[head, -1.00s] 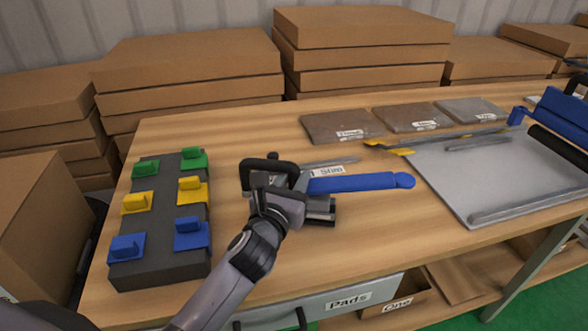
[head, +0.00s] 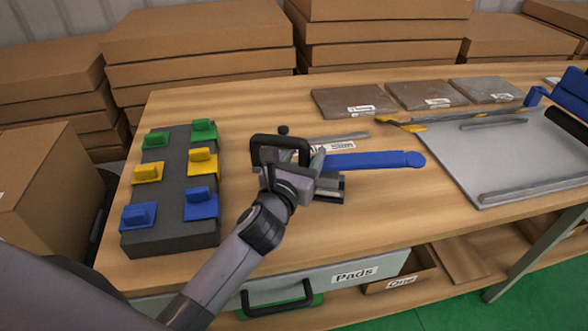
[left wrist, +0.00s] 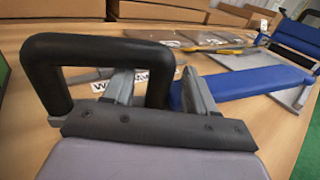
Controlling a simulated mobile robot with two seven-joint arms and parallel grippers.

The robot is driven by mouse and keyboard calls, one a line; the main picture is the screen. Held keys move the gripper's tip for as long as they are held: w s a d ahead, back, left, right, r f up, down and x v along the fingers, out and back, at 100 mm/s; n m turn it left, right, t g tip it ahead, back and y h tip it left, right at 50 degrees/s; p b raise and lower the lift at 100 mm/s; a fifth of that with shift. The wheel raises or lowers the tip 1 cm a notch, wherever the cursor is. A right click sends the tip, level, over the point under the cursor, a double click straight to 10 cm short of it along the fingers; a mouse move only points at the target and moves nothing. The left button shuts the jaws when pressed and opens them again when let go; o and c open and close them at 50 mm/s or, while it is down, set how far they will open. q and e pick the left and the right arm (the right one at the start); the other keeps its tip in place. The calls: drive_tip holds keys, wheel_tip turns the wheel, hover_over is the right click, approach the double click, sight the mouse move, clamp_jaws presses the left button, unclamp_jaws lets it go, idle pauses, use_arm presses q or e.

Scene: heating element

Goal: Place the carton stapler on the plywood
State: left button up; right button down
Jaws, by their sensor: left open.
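The carton stapler appears to be the tool with a black loop handle (head: 279,141) and a long blue arm (head: 375,160), lying on the wooden table top (head: 345,220). The loop handle fills the left of the left wrist view (left wrist: 100,48), with the blue arm (left wrist: 250,83) to its right. My left gripper (head: 300,168) is open at the handle. In the left wrist view its fingers (left wrist: 157,88) stand either side of the handle's right leg; contact cannot be told. No piece is clearly marked as plywood; the small labels are unreadable. My right gripper is not in view.
A dark block (head: 172,240) with green, yellow and blue pieces stands left. Flat brown panels (head: 345,97) lie at the back. A grey board (head: 470,165) with bars lies right. Cardboard stacks (head: 200,40) stand behind the table. The table front is clear.

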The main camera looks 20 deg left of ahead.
use_arm(q)
drive_tip(key=s, duration=1)
drive_tip(key=shift+s, duration=0.9)
